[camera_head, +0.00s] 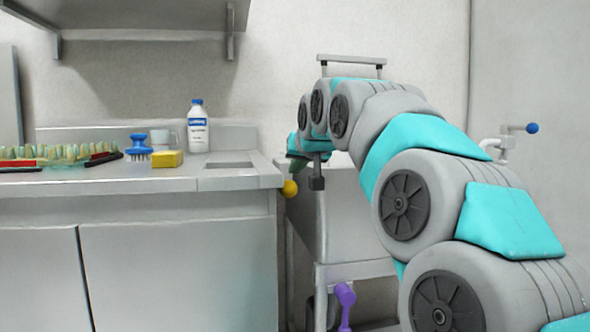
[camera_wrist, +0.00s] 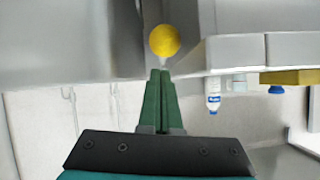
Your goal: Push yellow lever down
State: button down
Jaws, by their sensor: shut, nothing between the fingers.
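The yellow lever (camera_head: 290,188) shows as a round yellow knob beside the right end of the counter, in front of the steel unit. In the wrist view the yellow knob (camera_wrist: 164,40) is just beyond my fingertips, with a short pale stem below it. My gripper (camera_wrist: 160,73) has its two green fingers together with nothing between them. In the head view my gripper (camera_head: 297,160) is above the knob, partly hidden by my arm. I cannot tell whether the fingertips touch the knob.
The steel counter (camera_head: 230,183) holds a white bottle (camera_head: 198,130), a blue brush (camera_head: 138,148), a yellow sponge (camera_head: 167,159) and egg trays (camera_head: 60,155). A blue-knobbed lever (camera_head: 532,128) is at right.

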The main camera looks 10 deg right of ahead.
jog(key=s+f+v, duration=0.1)
jog(key=v, duration=0.9)
jog(key=s+a+f+n+g+p, duration=0.1)
jog(key=s+f+g+p, duration=0.25)
jog(key=s+f, duration=0.55)
jog(key=s+a+f+g+p, duration=0.1)
jog(key=s+f+g+p, duration=0.4)
jog(key=f, duration=0.9)
jog(key=s+f+g, duration=0.2)
jog(key=s+f, duration=0.2)
jog(key=s, duration=0.3)
jog(key=s+f+g+p, duration=0.1)
jog(key=s+f, duration=0.3)
jog(key=s, duration=0.4)
jog(key=s+f+g, duration=0.2)
jog(key=s+f, duration=0.2)
jog(key=s, duration=0.3)
jog(key=shift+s+d+f+n+g+h+p, duration=0.25)
jog(key=shift+s+d+n+g+h+p, duration=0.05)
jog(key=shift+d+g+p, duration=0.05)
